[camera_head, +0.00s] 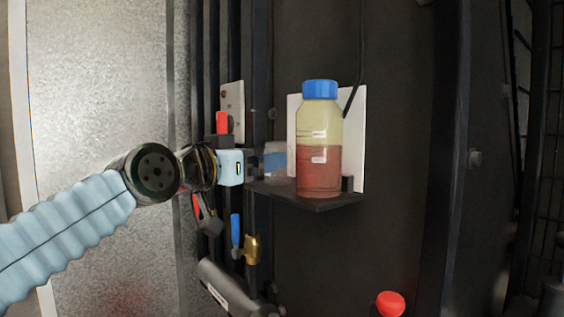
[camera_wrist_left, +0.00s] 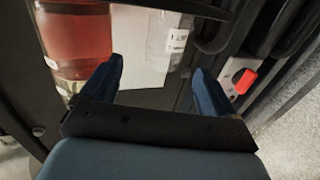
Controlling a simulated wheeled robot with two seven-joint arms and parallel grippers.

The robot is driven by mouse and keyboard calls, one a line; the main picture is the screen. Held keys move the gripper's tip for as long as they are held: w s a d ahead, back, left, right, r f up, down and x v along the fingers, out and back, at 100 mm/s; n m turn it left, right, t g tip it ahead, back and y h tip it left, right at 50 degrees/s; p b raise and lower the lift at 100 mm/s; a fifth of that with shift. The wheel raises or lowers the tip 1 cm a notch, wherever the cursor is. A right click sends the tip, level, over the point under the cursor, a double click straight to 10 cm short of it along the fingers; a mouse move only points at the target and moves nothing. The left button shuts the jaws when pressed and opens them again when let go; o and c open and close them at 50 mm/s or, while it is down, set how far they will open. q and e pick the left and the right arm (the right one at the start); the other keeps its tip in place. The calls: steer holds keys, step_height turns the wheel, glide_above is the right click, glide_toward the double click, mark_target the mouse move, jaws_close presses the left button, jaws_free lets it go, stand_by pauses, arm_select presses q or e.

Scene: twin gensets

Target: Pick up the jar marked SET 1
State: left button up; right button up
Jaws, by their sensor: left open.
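A jar (camera_head: 320,150) with a blue lid, pale yellow liquid above and red below, stands upright on a small dark shelf (camera_head: 318,203). Its small labels are too small to read. In the left wrist view a red-filled jar (camera_wrist_left: 82,38) shows at upper left, cut by the frame edge. A clear container (camera_wrist_left: 168,34) with a white label is at top centre; I cannot read its mark.
A white panel (camera_head: 356,130) stands behind the jar. Dark vertical pipes, a red-handled part (camera_head: 222,123) and a blue-handled brass valve (camera_head: 236,230) lie around and below my arm. A red knob (camera_head: 390,303) is at the bottom. The wall right of the shelf is clear.

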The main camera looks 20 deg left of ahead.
arm_select(q)
steer(key=x, duration=0.3)
steer(key=shift+w+p, duration=0.3)
steer(key=shift+p, duration=0.1)
steer(key=x, duration=0.1)
steer(key=p+x, duration=0.1)
steer(key=x, duration=0.1)
steer(key=f+x, duration=0.1)
steer(key=x, duration=0.1)
steer(key=shift+w+a, duration=0.2)
steer(key=shift+c, duration=0.2)
steer(key=c, duration=1)
